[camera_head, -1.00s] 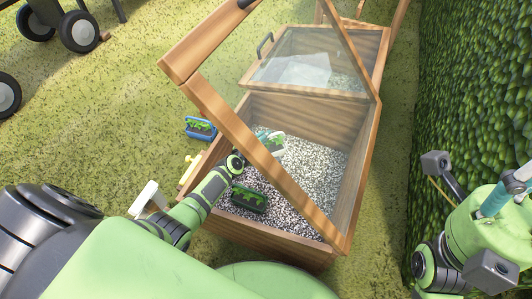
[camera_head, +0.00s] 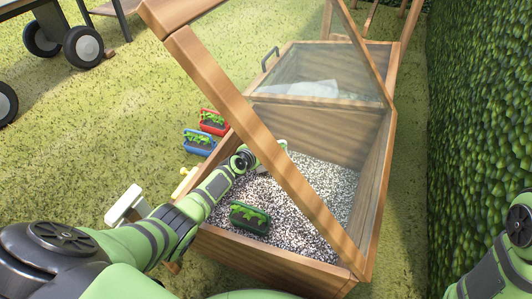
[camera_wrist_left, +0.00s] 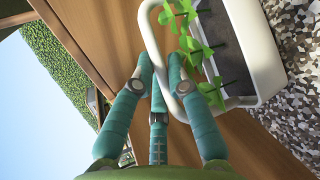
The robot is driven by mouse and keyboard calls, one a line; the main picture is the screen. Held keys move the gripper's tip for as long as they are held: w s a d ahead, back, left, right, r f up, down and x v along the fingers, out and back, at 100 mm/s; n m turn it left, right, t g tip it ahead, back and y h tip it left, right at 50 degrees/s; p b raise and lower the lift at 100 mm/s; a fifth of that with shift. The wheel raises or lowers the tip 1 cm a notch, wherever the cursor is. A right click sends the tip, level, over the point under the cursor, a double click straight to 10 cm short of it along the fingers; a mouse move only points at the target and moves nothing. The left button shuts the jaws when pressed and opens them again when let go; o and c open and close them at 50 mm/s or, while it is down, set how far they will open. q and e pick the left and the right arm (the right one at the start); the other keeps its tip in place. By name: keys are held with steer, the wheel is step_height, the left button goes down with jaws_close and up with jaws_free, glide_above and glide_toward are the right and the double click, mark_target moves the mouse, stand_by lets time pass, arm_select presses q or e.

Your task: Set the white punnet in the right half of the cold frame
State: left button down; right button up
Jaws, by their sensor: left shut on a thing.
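My left gripper (camera_wrist_left: 168,85) has its teal fingers shut on the handle of the white punnet (camera_wrist_left: 238,35), which holds dark soil and green seedlings. In the head view the left gripper (camera_head: 258,156) reaches over the left wall into the cold frame (camera_head: 315,133). There the white punnet is mostly hidden behind my gripper and the raised lid's wooden bar. In the wrist view the punnet is tilted in the picture, with gravel (camera_wrist_left: 292,90) beside it; I cannot tell whether it touches the gravel. My right gripper is out of view.
A dark green punnet (camera_head: 248,218) stands on the gravel at the front left of the frame. Blue (camera_head: 198,142) and red (camera_head: 213,122) punnets stand on the grass outside. The raised glass lid (camera_head: 250,130) slants over the bed. A hedge (camera_head: 482,110) runs along the right.

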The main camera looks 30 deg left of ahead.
arm_select(q)
steer(key=shift+f+b, duration=0.5)
steer(key=shift+f, duration=0.5)
steer(key=shift+f, duration=0.1)
steer(key=shift+f, duration=0.15)
steer(key=c, duration=1.2)
jaws_free()
